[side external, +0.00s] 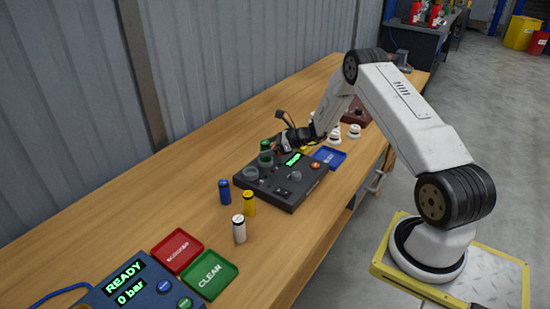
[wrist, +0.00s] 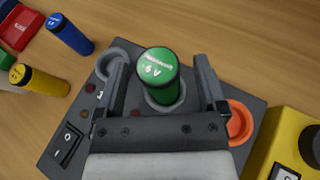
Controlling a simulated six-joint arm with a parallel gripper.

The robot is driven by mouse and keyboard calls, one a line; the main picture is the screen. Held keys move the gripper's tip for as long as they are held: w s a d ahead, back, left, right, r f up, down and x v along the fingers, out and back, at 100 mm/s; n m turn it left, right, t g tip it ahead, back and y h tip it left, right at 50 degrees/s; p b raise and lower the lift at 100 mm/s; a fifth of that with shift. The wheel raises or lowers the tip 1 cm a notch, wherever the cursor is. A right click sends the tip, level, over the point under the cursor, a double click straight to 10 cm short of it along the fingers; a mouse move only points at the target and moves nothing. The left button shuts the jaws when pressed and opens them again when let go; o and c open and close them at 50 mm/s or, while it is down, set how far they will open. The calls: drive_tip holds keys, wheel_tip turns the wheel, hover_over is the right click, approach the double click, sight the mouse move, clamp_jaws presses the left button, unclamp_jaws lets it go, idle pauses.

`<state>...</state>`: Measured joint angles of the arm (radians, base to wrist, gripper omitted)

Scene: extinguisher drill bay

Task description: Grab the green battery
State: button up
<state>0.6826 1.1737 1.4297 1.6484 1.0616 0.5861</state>
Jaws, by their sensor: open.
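The green battery (wrist: 158,75) stands upright in a round grey socket on the dark control box. In the wrist view its green top faces the camera, between the two fingers of my gripper (wrist: 167,80). The fingers are open, one on each side, with gaps showing between them and the battery. In the side view the green battery (side external: 266,152) stands at the back of the control box (side external: 290,195), beside my gripper (side external: 279,145). The lower part of the battery is hidden in the socket.
A blue battery (side external: 225,191), a yellow battery (side external: 249,203) and a white battery (side external: 239,228) stand left of the box. An empty socket (wrist: 118,60) is beside the green battery. Red (side external: 177,250), green (side external: 209,275) and blue (side external: 329,157) trays lie on the bench.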

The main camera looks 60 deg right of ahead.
drive_tip(key=shift+w+a+f, duration=0.1)
drive_tip(key=shift+w+a, duration=0.05)
drive_tip(key=shift+w, duration=0.1)
idle(0.3)
clamp_jaws()
